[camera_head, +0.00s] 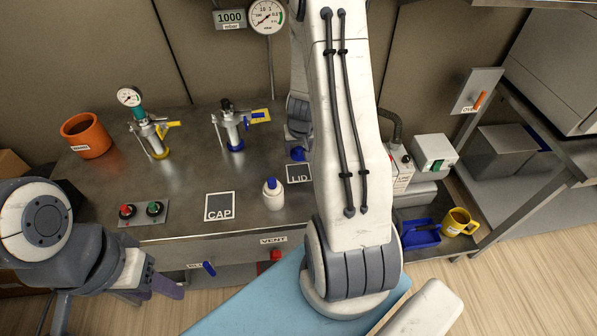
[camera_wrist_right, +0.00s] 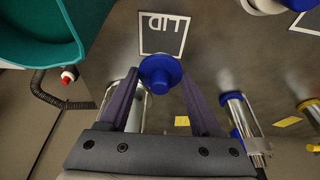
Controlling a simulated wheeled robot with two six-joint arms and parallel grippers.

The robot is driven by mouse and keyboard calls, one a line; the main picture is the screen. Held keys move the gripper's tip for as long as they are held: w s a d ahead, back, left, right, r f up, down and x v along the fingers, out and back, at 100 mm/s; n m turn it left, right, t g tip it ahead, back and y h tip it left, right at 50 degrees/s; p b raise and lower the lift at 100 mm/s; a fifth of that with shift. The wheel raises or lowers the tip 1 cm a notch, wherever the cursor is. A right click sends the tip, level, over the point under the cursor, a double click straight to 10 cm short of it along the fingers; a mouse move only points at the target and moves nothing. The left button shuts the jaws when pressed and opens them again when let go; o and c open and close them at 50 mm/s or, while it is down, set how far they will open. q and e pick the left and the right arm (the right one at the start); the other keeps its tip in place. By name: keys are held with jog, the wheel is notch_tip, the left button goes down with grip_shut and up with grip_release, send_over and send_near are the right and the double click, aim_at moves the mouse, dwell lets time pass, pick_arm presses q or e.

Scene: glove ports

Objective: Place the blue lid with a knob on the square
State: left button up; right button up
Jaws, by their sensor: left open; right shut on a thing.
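The blue lid with a knob (camera_wrist_right: 160,72) is between the fingertips of my right gripper (camera_wrist_right: 160,84), which is shut on it. In the head view the blue lid (camera_head: 298,154) shows just left of my right arm, which hides most of that gripper. The square marked LID (camera_head: 298,174) lies flat on the metal bench, partly covered by my arm. In the wrist view the LID square (camera_wrist_right: 164,48) is just beyond the lid; the lid's height above the bench is unclear. My left gripper (camera_head: 165,286) is open and empty, low at the bench's front left.
A white bottle with a blue cap (camera_head: 272,194) stands between the LID square and the CAP square (camera_head: 220,207). Two metal valve fittings (camera_head: 152,138) (camera_head: 230,132) and an orange pot (camera_head: 86,136) stand further back. A blue tray (camera_head: 420,234) and yellow mug (camera_head: 459,222) are at the right.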

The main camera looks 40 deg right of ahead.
aim_at(298, 170)
jog(key=shift+f+b, duration=2.6)
jog(key=shift+f, duration=0.65)
jog(key=shift+f, duration=0.25)
jog(key=o, duration=1.3)
jog(key=shift+r, duration=0.1)
